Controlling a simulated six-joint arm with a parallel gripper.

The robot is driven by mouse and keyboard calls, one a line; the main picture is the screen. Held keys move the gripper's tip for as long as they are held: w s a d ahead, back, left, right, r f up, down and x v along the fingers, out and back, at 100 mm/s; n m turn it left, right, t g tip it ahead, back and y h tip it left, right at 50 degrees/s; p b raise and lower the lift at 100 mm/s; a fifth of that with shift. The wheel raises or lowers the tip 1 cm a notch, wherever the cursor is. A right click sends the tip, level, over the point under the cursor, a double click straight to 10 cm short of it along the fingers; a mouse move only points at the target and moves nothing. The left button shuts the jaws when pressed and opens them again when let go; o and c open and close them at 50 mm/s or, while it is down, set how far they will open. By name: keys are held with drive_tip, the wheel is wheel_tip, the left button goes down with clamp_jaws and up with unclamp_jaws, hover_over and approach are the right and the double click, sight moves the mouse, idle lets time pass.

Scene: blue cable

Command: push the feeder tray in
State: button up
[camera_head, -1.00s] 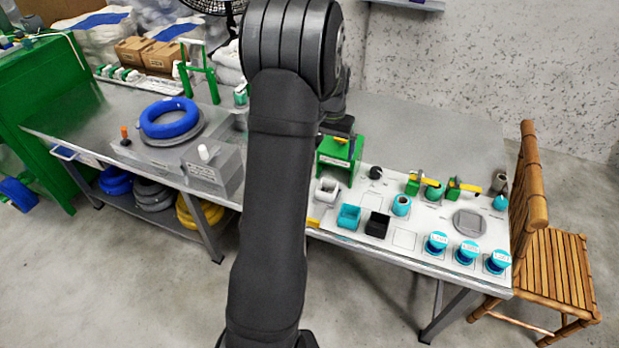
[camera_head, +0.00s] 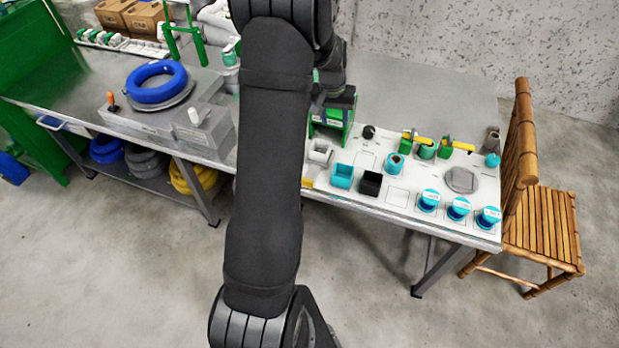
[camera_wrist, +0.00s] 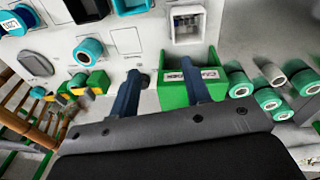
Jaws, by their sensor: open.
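The green feeder (camera_head: 331,121) stands at the back left of the white board in the head view, partly hidden by my gripper. In the wrist view it shows as an open green box (camera_wrist: 172,97) with a pale label on its edge. My gripper (camera_wrist: 163,72) is open and empty, its two dark blue fingers pointing toward the board. The right finger overlaps the labelled edge, and the left finger is beside the box's left side. I cannot tell whether either finger touches it. In the head view my gripper (camera_head: 335,98) is above the feeder, its fingertips hidden.
Several teal spools (camera_wrist: 240,84) lie close to the feeder's right in the wrist view. A white holder (camera_wrist: 188,24) is near it. Teal and black bins (camera_head: 371,184) sit on the board. A blue cable coil (camera_head: 157,82) is at left, a bamboo chair (camera_head: 540,210) at right.

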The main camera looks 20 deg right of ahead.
sight(321, 154)
drive_tip(key=s+f+n, duration=0.1)
drive_tip(key=s, duration=0.1)
drive_tip(key=s+d+f+n+h, duration=0.1)
drive_tip(key=s+f+n, duration=0.1)
drive_tip(key=s, duration=0.1)
drive_tip(key=s+f+n+t+h, duration=0.1)
drive_tip(key=s+f, duration=0.1)
drive_tip(key=s, duration=0.1)
drive_tip(key=shift+s+d+f+n, duration=0.1)
drive_tip(key=shift+d+f+n, duration=0.15)
drive_tip(key=shift+n, duration=0.15)
clamp_jaws()
drive_tip(key=s+a+f+n+t+y, duration=0.1)
drive_tip(key=s+a+n+t, duration=0.3)
drive_tip(key=a, duration=0.5)
drive_tip(key=s+a+f+n+t+y, duration=0.2)
drive_tip(key=s+a+n, duration=0.3)
drive_tip(key=a+n, duration=0.3)
drive_tip(key=w+d+f+m, duration=0.1)
drive_tip(key=w+d+f, duration=0.1)
drive_tip(key=w+f, duration=0.5)
drive_tip(key=shift+w+d+f, duration=0.2)
drive_tip(key=shift+w+d, duration=0.2)
drive_tip(key=shift+w, duration=0.6)
drive_tip(key=shift+h, duration=0.3)
drive_tip(key=w+d, duration=0.9)
drive_tip(key=shift+w+d, duration=0.35)
drive_tip(key=shift+d, duration=0.05)
drive_tip(key=shift+r, duration=0.1)
